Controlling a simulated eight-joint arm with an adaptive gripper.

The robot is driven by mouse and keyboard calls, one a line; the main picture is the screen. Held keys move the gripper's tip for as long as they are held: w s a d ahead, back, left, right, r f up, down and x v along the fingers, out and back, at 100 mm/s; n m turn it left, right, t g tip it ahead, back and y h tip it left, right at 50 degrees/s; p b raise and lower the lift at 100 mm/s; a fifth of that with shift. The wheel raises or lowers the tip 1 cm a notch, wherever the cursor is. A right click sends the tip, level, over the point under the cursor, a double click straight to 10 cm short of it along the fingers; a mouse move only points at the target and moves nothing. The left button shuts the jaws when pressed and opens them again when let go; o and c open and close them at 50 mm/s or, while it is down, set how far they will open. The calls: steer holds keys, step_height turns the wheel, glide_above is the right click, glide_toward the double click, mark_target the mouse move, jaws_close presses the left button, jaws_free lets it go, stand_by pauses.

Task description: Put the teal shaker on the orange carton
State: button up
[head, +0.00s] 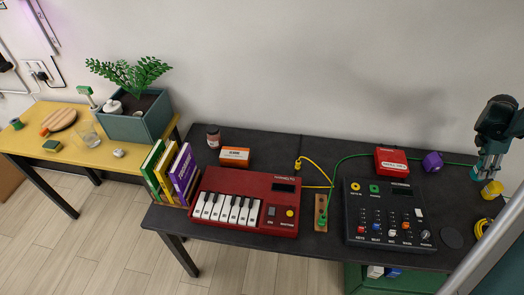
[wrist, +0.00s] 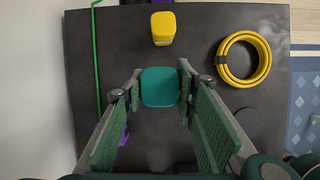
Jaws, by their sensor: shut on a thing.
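The teal shaker (wrist: 159,87) is between the fingertips of my gripper (wrist: 160,90) in the wrist view, gripped from both sides. In the head view my gripper (head: 488,165) is at the far right, over the right end of the dark table. The shaker is hard to tell from the green fingers there. The orange carton (head: 234,156) lies on the dark table behind the red keyboard, far left of my gripper. Its top looks clear. It is not seen in the wrist view.
A dark jar (head: 213,137) stands beside the carton. A yellow shaker-like thing (wrist: 163,28) and a coiled yellow cable (wrist: 244,59) are near my gripper. A red box (head: 391,160), a purple block (head: 433,161), a mixer (head: 388,215) and the keyboard (head: 246,201) lie between.

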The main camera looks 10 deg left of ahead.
steer(key=w+a+r+n+t+p, duration=0.15)
steer(key=w+a, duration=0.35)
steer(key=a, duration=0.7)
steer(key=w+a+n, duration=0.2)
steer(key=w+a, duration=0.3)
steer(key=a, duration=0.7)
steer(key=w+a+r+n+t, duration=0.15)
steer(key=w+a, duration=0.35)
steer(key=a, duration=0.7)
steer(key=w+a+n+y+p, duration=0.15)
steer(key=a+n, duration=0.25)
steer(key=a, duration=2.3)
steer(key=s+a+r+n, duration=0.1)
steer(key=s+a, duration=0.4)
steer(key=a, duration=0.7)
steer(key=s+a+r+n+t+y+p, duration=0.1)
steer(key=s+a, duration=0.4)
steer(key=a, duration=0.8)
steer(key=s+a+r+n+p, duration=0.1)
steer(key=s+a+n, duration=0.2)
steer(key=a, duration=1)
steer(key=shift+s+a+t, duration=0.2)
steer(key=shift+s+t, duration=0.1)
steer(key=shift+s, duration=0.8)
steer(key=shift+f, duration=0.15)
steer(key=shift+f, duration=3)
